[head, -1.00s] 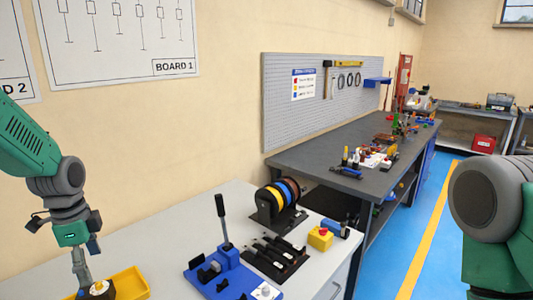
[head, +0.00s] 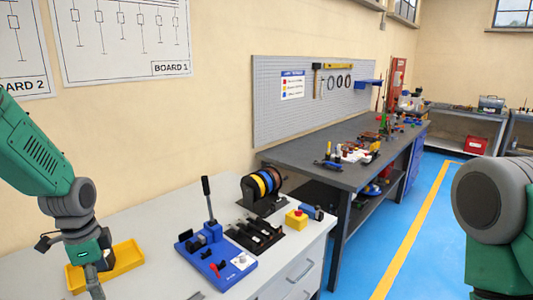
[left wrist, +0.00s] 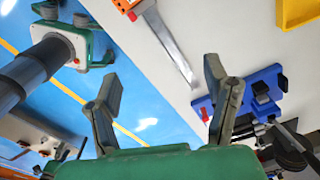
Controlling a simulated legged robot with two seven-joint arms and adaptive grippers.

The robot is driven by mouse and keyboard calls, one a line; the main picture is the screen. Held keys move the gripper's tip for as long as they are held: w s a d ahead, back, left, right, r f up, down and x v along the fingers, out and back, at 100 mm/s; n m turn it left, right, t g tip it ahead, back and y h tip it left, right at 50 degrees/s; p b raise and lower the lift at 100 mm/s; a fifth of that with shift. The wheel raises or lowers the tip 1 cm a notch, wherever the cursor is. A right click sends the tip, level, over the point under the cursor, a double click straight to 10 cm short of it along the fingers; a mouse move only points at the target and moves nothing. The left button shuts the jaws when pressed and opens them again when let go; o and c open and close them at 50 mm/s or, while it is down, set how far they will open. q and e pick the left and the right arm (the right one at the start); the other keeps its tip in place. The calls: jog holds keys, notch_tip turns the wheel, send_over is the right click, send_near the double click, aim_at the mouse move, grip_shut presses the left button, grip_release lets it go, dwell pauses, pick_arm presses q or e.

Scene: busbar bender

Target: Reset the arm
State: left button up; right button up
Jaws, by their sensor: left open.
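The blue busbar bender (head: 232,270) stands on the light bench, its black lever (head: 207,198) upright. Its blue base (left wrist: 262,82) shows at the right of the left wrist view. My left gripper (head: 97,284) points down at the lower left of the head view, in front of the yellow tray and left of the bender. In the left wrist view its two fingers (left wrist: 166,78) are spread wide with nothing between them. My right gripper is out of view.
A yellow tray (head: 128,258) looks empty. A grey strip with an orange end (left wrist: 168,44) lies on the bench. A dark workbench (head: 330,148) is beyond.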

pick_arm(q)
jog(key=s+d+f+n, duration=0.3)
jog(key=s+d+f, duration=0.15)
jog(key=f, duration=0.25)
jog(key=s+d+f+n, duration=0.2)
jog(key=s+d+f, duration=0.2)
jog(key=s+f, duration=0.25)
jog(key=s+d+f+n, duration=0.1)
jog(key=s+f+n, duration=0.2)
jog(key=s, duration=0.6)
jog(key=s+d+f+n, duration=0.2)
jog(key=s+f+n, duration=0.15)
jog(key=s, duration=0.45)
notch_tip(320, 180, down, 13)
jog(key=b, duration=1.3)
jog(key=shift+w+d, duration=0.2)
jog(key=shift+d, duration=0.15)
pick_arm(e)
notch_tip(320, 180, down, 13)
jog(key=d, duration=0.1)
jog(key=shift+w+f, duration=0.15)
pick_arm(q)
jog(key=shift+a, duration=0.25)
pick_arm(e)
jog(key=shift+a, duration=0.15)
